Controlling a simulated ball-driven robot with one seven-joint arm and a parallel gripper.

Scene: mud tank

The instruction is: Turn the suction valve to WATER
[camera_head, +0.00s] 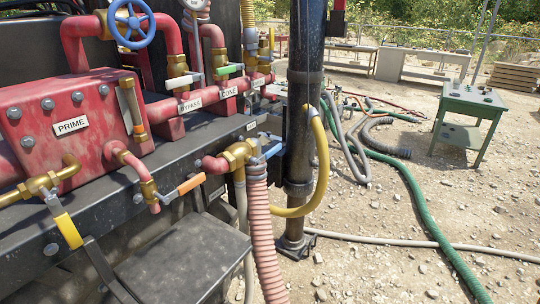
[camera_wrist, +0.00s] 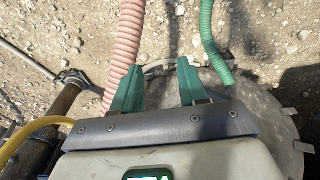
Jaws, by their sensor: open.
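No label reading SUCTION or WATER can be made out, so I cannot tell for certain which valve is the suction valve. A brass valve (camera_head: 238,154) with a blue lever (camera_head: 273,150) sits at the end of the skid, with a ribbed pink hose (camera_head: 263,235) hanging below it. My gripper (camera_wrist: 158,82) shows only in the wrist view. The pink hose (camera_wrist: 126,40) passes beside the left finger there. No valve handle is visible in the wrist view.
A brass valve with an orange handle (camera_head: 190,185) and one with a yellow handle (camera_head: 69,230) stick out from the skid. A black post (camera_head: 304,100) stands at its corner. Hoses, including a green hose (camera_head: 425,210), cross the gravel. A green table (camera_head: 468,105) stands right.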

